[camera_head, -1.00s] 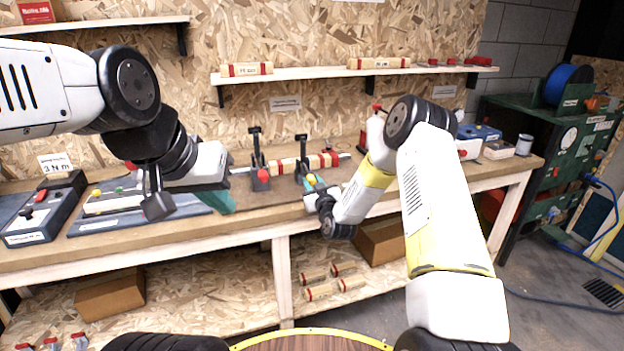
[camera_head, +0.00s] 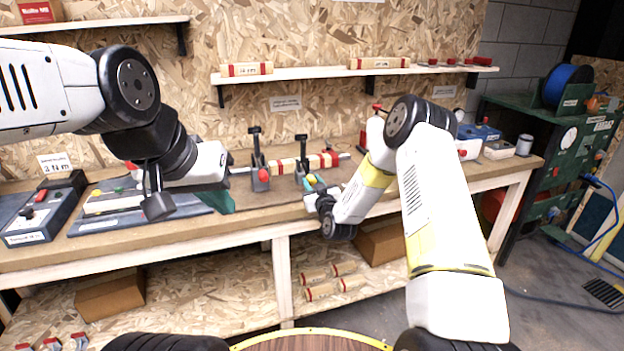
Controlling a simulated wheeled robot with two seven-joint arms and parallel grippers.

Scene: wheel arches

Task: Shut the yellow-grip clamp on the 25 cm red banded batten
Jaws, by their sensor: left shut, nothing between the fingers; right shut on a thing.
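The red-banded batten (camera_head: 287,165) lies along the back of the bench, passing behind two black clamps. The left clamp (camera_head: 257,145) shows a red grip low at its front. The right clamp (camera_head: 301,150) stands beside it, and a yellow grip (camera_head: 310,179) shows low at its front. My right gripper (camera_head: 316,182) is at this yellow grip and shut on it; its fingers partly hide the clamp's lower part. I cannot tell whether the clamp presses on the batten.
A dark tray (camera_head: 150,217) and a control box (camera_head: 40,212) are on the bench's left. More battens (camera_head: 247,69) lie on the wall shelf, and several short ones (camera_head: 320,291) below the bench. A red-topped device (camera_head: 375,125) stands behind my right arm.

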